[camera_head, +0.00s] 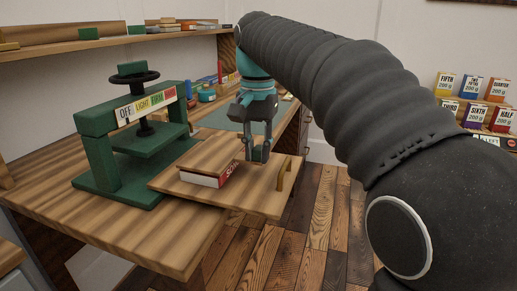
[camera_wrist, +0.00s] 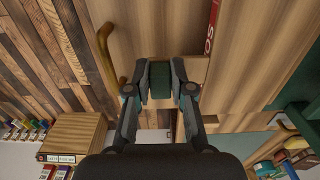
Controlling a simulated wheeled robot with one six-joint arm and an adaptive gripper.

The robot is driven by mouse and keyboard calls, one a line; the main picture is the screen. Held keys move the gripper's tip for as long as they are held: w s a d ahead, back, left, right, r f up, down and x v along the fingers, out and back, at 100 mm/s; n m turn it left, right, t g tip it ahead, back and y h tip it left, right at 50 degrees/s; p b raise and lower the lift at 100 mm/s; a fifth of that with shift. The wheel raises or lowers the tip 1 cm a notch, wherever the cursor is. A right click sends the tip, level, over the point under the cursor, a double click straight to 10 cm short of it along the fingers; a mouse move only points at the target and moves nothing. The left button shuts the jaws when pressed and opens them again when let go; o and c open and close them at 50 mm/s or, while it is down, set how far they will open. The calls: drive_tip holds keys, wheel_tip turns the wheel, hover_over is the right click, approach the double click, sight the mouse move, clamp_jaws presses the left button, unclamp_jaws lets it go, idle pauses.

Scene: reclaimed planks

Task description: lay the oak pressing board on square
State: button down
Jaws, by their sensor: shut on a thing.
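My gripper (camera_head: 259,155) is at the right of the green press, above a wooden board (camera_head: 235,198) with a brass handle (camera_head: 284,173) at its right edge. In the wrist view my gripper (camera_wrist: 160,82) is shut on a dark green block (camera_wrist: 160,78), with wood behind it. I cannot tell whether this block is the grip of the oak pressing board. A book with a red spine (camera_head: 228,174) lies on the wooden board, left of my gripper; its spine also shows in the wrist view (camera_wrist: 212,28). The oak board is not clearly distinct from the other wood.
The green press (camera_head: 97,122) stands on the bench (camera_head: 110,222), left of the book, with an OFF, LIGHT, FIRM scale (camera_head: 147,106). A shelf (camera_head: 60,52) above holds wooden strips and green blocks. Coloured boxes (camera_head: 470,112) stand at far right. The plank floor (camera_head: 305,235) is open.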

drive_tip(key=shift+f, duration=0.15)
drive_tip(key=c, duration=0.9)
unclamp_jaws()
drive_tip(key=shift+c, duration=0.2)
wheel_tip(320, 180, up, 7)
drive_tip(key=shift+s+d, duration=0.3)
drive_tip(key=shift+d, duration=0.05)
drive_tip(key=s+d+f+n+t, duration=0.2)
drive_tip(key=s+d+f, duration=0.5)
drive_tip(key=s+f, duration=0.3)
drive_tip(key=s+d+f+n+t, duration=0.2)
drive_tip(key=s+d+f+t, duration=0.1)
drive_tip(key=s+d+f, duration=0.4)
drive_tip(key=s+f, duration=0.3)
drive_tip(key=f, duration=0.3)
drive_tip(key=shift+s+f+t, duration=0.2)
drive_tip(key=shift+f+t, duration=0.1)
drive_tip(key=shift+f, duration=0.05)
